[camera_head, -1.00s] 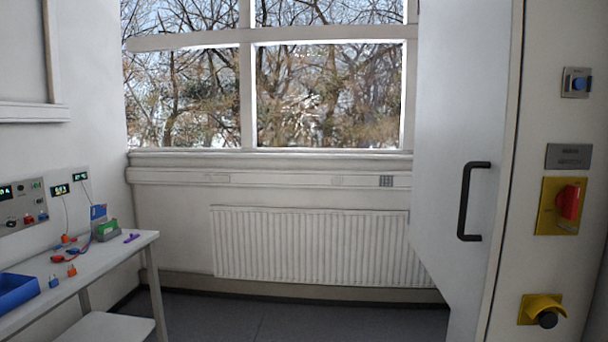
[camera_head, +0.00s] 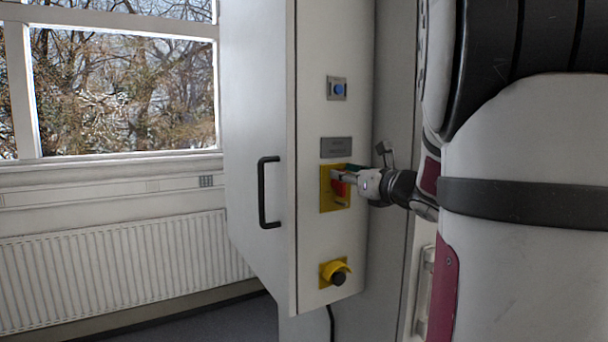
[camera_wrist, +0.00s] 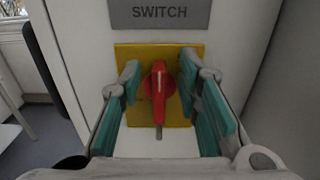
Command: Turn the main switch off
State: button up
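The main switch is a red rotary handle (camera_wrist: 159,85) on a yellow plate (camera_wrist: 190,112), under a grey label reading "SWITCH" (camera_wrist: 160,13). In the wrist view the handle stands upright, with a small metal tab below it. My gripper (camera_wrist: 160,82) has its teal-padded fingers on either side of the handle, with a visible gap on each side. In the head view my gripper (camera_head: 345,176) reaches in from the right and covers part of the red handle (camera_head: 339,188) and of the yellow plate (camera_head: 328,203).
A radiator (camera_head: 120,268) stands under the window.

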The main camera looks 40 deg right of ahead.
grip_shut()
